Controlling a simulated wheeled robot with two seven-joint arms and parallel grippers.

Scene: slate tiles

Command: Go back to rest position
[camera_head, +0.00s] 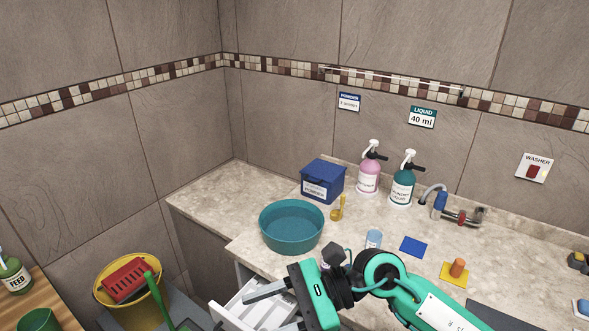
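My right gripper (271,308) comes in from the lower right on its green and black arm. It is over the open white drawer (238,312) at the counter's front. Its two grey fingers are spread apart, with nothing seen between them. The inside of the drawer is partly hidden by the gripper.
A teal basin (291,226), a blue box (323,181), a pink pump bottle (369,170) and a teal pump bottle (403,182) stand on the counter. A yellow bucket (130,292) is lower left. The counter's left end (225,190) is clear.

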